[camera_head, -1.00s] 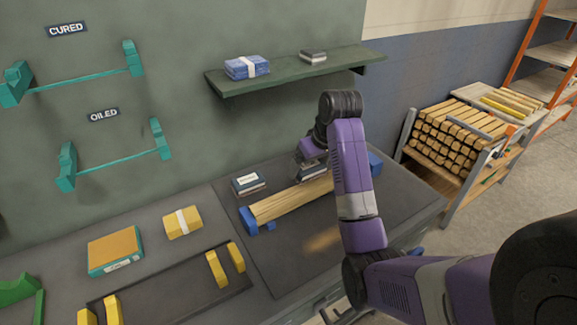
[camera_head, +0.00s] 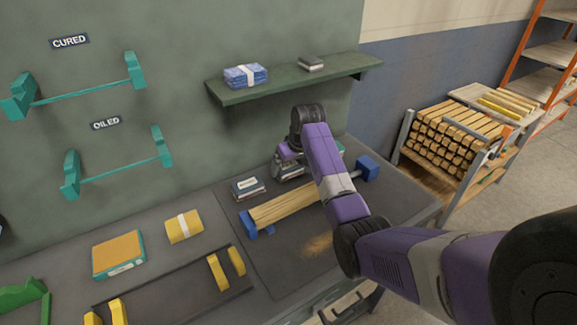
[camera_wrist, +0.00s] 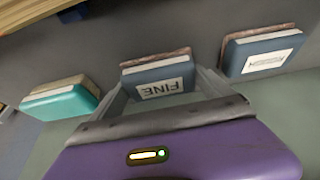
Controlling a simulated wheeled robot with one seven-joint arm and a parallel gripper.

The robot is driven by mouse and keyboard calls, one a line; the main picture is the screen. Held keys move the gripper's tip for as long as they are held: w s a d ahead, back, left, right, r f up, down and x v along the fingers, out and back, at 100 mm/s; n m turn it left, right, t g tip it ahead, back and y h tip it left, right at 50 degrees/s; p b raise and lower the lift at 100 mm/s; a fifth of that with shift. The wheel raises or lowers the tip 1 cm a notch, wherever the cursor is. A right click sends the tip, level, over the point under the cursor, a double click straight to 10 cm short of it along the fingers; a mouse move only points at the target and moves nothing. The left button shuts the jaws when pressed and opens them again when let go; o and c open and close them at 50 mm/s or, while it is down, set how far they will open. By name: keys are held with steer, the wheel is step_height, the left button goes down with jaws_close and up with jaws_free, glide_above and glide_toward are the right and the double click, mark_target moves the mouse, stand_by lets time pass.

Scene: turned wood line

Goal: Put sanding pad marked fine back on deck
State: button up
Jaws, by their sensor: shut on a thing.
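The sanding pad marked FINE (camera_wrist: 158,78) is dark blue-grey with a brown face and a white label. My gripper (camera_wrist: 163,90) is shut on it, one finger at each end. In the head view my gripper (camera_head: 288,160) holds the pad (camera_head: 289,172) at the back of the dark deck (camera_head: 228,200), behind the wooden piece. The pad is in line between a blue-grey pad (camera_wrist: 262,50) and a teal pad (camera_wrist: 62,100), apart from both. The blue-grey pad also shows in the head view (camera_head: 248,188). I cannot tell whether the held pad touches the deck.
A pale wooden piece (camera_head: 290,208) lies in blue end holders (camera_head: 248,222) just in front of the pads. A green shelf (camera_head: 290,83) overhangs behind. An orange-topped box (camera_head: 118,255) and a yellow bundle (camera_head: 184,227) lie to the left.

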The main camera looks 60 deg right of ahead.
steer(key=shift+w+d+f, duration=0.1)
steer(key=shift+f, duration=0.15)
steer(key=shift+w+f, duration=0.1)
steer(key=shift+f, duration=0.15)
steer(key=shift+f, duration=0.15)
steer(key=o, duration=1.1)
steer(key=shift+c, duration=0.2)
steer(key=v, duration=1.2)
